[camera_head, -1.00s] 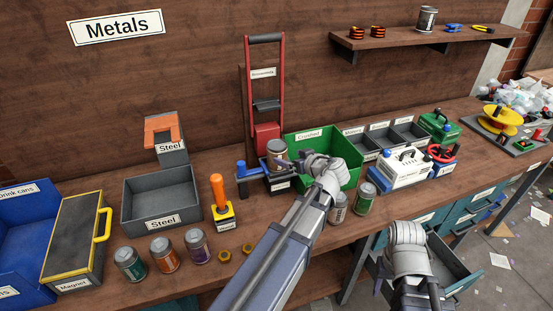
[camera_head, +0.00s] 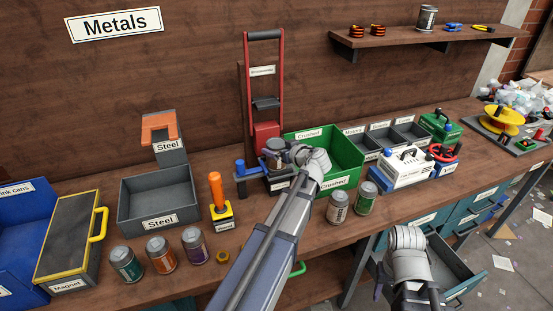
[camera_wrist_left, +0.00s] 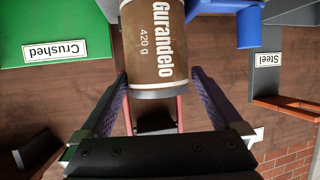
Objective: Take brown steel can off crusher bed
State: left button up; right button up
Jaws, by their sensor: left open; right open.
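The brown steel can (camera_head: 272,150) stands on the crusher bed beneath the red press frame (camera_head: 264,90). In the left wrist view its brown label (camera_wrist_left: 150,45) reads "Gurandelo 420 g" and appears upside down in the scene. My left gripper (camera_head: 291,152) is at the can's right side in the head view. In the left wrist view its open fingers (camera_wrist_left: 160,85) stand on either side of the can's end, with gaps showing. My right gripper (camera_head: 381,272) is open and empty, low at the right, over an open drawer; its fingers are hard to make out.
The green Crushed bin (camera_head: 345,150) is just right of the crusher, partly behind my left arm. A grey Steel bin (camera_head: 160,200) is at the left. Several cans stand along the front edge, and an orange-handled tool (camera_head: 217,190) is left of the crusher.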

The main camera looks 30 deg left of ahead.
pick_arm(q)
jog(key=b+x, duration=0.2)
jog(key=x, duration=0.3)
jog(key=shift+w+f, duration=0.1)
jog(key=shift+f, duration=0.05)
jog(key=shift+c, duration=0.4)
jog(key=c, duration=1)
jog(key=shift+o, duration=0.2)
jog(key=shift+r, duration=0.2)
notch_tip(320, 180, up, 10)
jog(key=p, duration=1)
